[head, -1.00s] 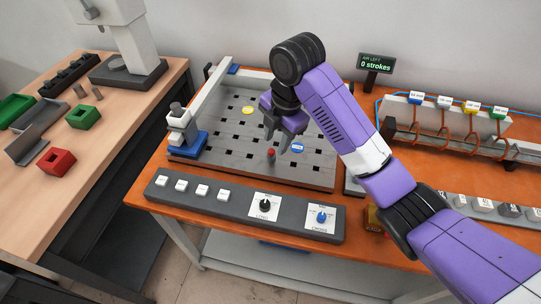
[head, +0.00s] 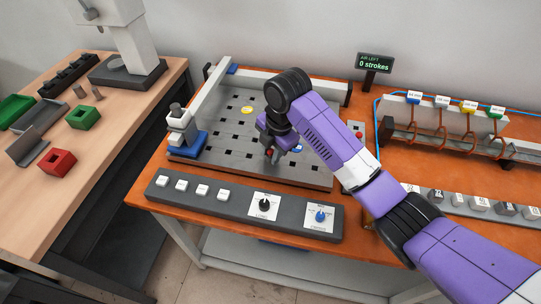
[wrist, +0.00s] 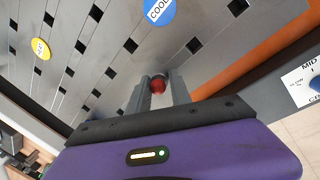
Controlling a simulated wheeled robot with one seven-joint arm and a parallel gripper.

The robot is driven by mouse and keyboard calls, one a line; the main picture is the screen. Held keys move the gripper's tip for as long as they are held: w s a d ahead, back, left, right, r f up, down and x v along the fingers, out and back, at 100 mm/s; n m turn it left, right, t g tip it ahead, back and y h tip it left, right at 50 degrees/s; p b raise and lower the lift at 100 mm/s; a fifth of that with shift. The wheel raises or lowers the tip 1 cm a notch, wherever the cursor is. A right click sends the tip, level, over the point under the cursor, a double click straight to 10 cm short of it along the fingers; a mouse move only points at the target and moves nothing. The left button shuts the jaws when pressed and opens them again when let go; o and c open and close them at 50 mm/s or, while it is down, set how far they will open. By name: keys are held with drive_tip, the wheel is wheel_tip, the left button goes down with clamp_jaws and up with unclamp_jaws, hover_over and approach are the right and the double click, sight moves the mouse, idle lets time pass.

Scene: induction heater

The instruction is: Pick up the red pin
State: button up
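The red pin (head: 269,152) stands on the grey perforated plate (head: 230,165) near its front middle. In the wrist view its round red head (wrist: 158,85) shows between the two grey fingertips. My gripper (head: 274,150) is lowered over the pin, one finger on either side of it. In the wrist view my gripper (wrist: 160,88) leaves little or no gap at the pin's sides, and I cannot tell if the fingers touch it. The pin's lower part is hidden.
A blue "COOL" disc (wrist: 159,10) and a yellow disc (head: 247,110) lie on the plate. A post with a blue base (head: 187,145) stands at its left. A control panel (head: 235,205) with buttons and two knobs runs along the front. A sign (head: 373,64) stands behind.

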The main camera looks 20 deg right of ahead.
clamp_jaws()
drive_tip(key=shift+r, duration=0.15)
